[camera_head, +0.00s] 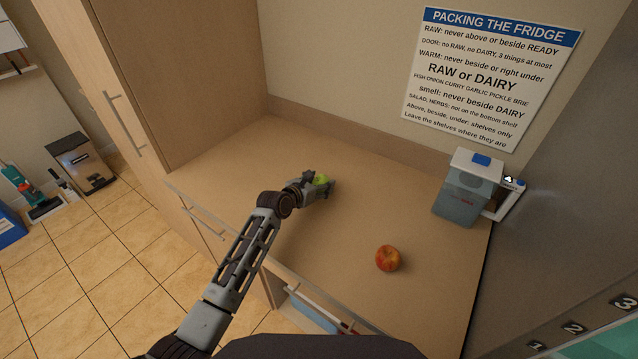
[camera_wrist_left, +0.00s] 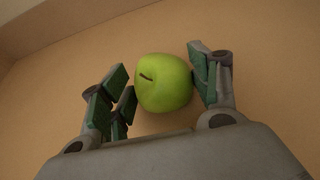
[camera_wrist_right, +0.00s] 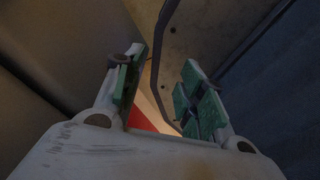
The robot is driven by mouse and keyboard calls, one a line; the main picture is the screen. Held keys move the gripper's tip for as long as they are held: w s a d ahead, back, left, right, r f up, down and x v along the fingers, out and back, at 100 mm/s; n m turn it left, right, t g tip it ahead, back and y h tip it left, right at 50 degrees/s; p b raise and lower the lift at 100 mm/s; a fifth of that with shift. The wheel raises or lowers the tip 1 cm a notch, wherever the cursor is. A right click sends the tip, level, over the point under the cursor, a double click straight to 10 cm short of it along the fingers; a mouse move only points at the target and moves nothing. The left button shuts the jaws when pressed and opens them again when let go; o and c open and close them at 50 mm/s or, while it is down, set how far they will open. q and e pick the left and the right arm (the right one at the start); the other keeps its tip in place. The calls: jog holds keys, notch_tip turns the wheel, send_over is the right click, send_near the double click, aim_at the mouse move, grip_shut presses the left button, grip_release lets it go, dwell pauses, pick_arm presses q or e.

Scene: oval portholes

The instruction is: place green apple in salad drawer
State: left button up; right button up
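The green apple (camera_head: 321,180) sits on the wooden counter (camera_head: 340,228), partly hidden by my left gripper (camera_head: 328,190). In the left wrist view the green apple (camera_wrist_left: 163,82) lies between the green-padded fingers of my left gripper (camera_wrist_left: 160,90). The right finger is very close to the apple, and a small gap shows on the left side. The fingers are open around it. My right gripper (camera_wrist_right: 158,95) shows only in its own wrist view, with its fingers apart and nothing held between them. The salad drawer cannot be made out in any view.
A red apple (camera_head: 387,258) sits on the counter to the right. A rules sign (camera_head: 490,78) hangs on the wall. An open drawer (camera_head: 318,312) is below the counter's front edge.

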pick_arm(q)
jog(key=shift+o, duration=1)
jog(key=shift+r, duration=0.15)
jog(key=shift+v, duration=5.9)
jog(key=shift+s, duration=0.15)
jog(key=shift+r, duration=0.1)
